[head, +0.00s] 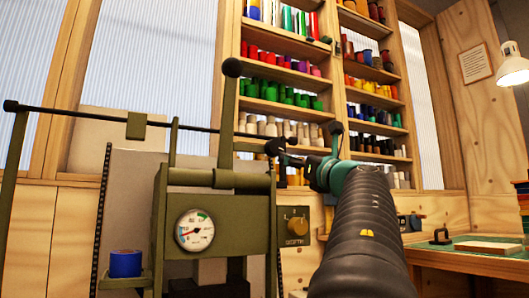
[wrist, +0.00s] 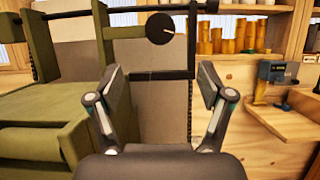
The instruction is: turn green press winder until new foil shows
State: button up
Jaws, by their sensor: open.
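The green press (head: 215,215) stands left of centre in the head view, with a round gauge on its front and a ball-topped lever. In the wrist view its green frame (wrist: 40,110) fills the left side. A dark round disc with a pale mark (wrist: 160,28) is on the press ahead of my gripper, beside dark bars (wrist: 192,45); I cannot tell for certain whether this is the winder. My gripper (wrist: 160,80) is open, its fingers spread with nothing between them, and the bars appear beyond the fingertips. In the head view my gripper (head: 300,150) is beside the press. No foil surface is clearly visible.
A blue roll (head: 125,263) sits on a small ledge at the press's left. Shelves of coloured rolls (head: 285,95) line the back wall. A wooden bench with a green mat (head: 480,243) is at right. A control box (head: 295,226) is beside the press.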

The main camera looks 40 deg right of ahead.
aim_at(277, 148)
jog(key=p+x, duration=0.4)
jog(key=x, duration=0.8)
jog(key=shift+r+p, duration=0.15)
jog(key=shift+p, duration=0.25)
jog(key=shift+w+d+r, duration=0.15)
jog(key=shift+w+d, duration=0.05)
jog(key=shift+w, duration=0.5)
jog(key=c, duration=1.1)
